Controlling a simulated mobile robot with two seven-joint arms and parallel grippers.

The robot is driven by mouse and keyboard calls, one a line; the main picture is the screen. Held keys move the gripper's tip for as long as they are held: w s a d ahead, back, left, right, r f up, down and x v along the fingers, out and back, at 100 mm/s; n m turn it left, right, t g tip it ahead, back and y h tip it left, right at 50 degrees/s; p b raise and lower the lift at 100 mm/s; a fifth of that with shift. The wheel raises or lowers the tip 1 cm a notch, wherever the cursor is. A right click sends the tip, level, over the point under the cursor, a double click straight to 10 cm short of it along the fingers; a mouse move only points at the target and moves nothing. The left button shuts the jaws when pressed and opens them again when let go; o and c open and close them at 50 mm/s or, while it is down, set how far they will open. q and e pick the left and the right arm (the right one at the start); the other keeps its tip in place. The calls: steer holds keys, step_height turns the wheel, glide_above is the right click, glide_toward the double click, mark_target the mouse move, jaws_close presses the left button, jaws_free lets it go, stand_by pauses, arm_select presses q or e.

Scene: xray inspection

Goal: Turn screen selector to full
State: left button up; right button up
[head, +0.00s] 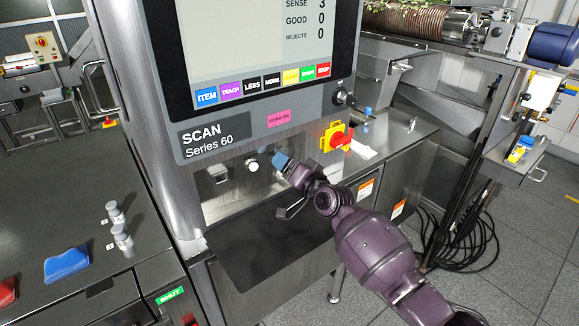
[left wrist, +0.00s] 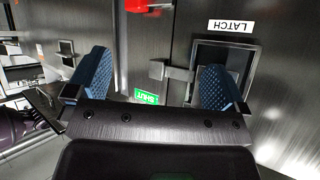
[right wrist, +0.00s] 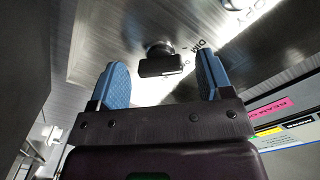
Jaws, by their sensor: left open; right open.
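The screen selector (right wrist: 160,62) is a dark knob on the brushed metal panel in the right wrist view. The marking "DIM" (right wrist: 200,47) shows beside it; I cannot read a "full" mark. My right gripper (right wrist: 162,80) is open, its two blue fingers apart with the knob seen between and beyond their tips. In the head view my right gripper (head: 283,175) is at the panel under the scanner screen, just right of a pale round knob (head: 253,165). I cannot tell whether it touches. My left gripper (left wrist: 152,85) is open and empty in front of a metal cabinet.
A second control (head: 217,173) is left of the pale knob. A yellow and red switch (head: 337,138) is right of my right gripper. A pink "BEAM ON" label (head: 279,118) is above. The left wrist view shows a latch (left wrist: 172,74) and a green "SHUT" label (left wrist: 146,97).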

steer(key=shift+c, duration=0.3)
steer(key=c, duration=0.7)
steer(key=shift+c, duration=0.8)
steer(key=shift+m, duration=0.4)
steer(key=m, duration=0.4)
steer(key=shift+m, duration=0.3)
steer(key=m+p, duration=0.4)
steer(key=m, duration=0.8)
steer(key=shift+m+p, duration=0.3)
steer(key=shift+p, duration=0.05)
